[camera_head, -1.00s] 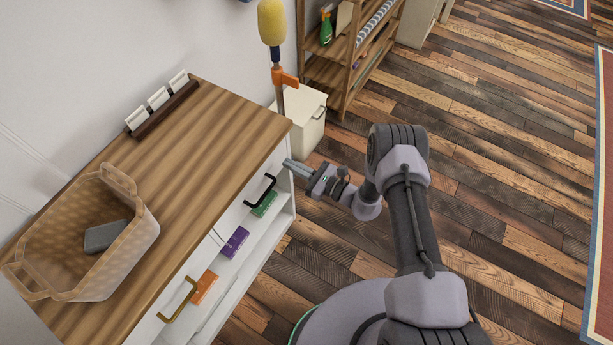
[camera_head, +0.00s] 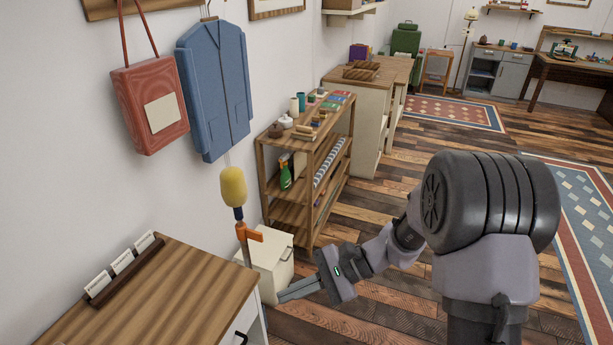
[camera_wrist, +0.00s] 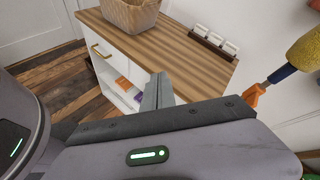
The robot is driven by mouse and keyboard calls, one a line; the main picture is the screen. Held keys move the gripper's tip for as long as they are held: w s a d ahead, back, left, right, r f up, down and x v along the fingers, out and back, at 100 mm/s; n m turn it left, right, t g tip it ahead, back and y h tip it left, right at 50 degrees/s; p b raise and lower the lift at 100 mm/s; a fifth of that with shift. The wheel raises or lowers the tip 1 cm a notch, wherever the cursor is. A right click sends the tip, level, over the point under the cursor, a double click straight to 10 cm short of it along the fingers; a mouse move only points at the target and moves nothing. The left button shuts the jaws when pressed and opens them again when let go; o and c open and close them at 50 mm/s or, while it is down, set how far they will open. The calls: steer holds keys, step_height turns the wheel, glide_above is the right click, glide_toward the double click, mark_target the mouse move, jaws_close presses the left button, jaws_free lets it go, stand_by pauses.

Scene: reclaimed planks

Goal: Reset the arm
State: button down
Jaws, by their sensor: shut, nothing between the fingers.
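My gripper (camera_head: 299,289) is shut and empty. In the head view it is at the lower middle, in front of the small white cabinet and just right of the wooden-topped dresser (camera_head: 150,300). In the wrist view its fingers (camera_wrist: 158,92) point toward the dresser front and hide part of it. My arm reaches in from the right of the head view, its large dark joint raised and close to the camera.
A yellow-headed duster (camera_head: 233,187) stands by the dresser's corner, close to my gripper. A small white cabinet (camera_head: 270,262) and a wooden shelf rack (camera_head: 300,215) stand behind. A wicker basket (camera_wrist: 137,17) is on the dresser. Plank floor (camera_head: 385,205) lies open beyond.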

steer(key=s+d+r+n+t+h, duration=0.6)
steer(key=s+d+r+t+h, duration=0.2)
steer(key=s+d+r, duration=0.5)
steer(key=s+r+h, duration=0.2)
steer(key=s, duration=0.1)
steer(key=shift+d+h, duration=0.3)
steer(key=shift+d, duration=0.05)
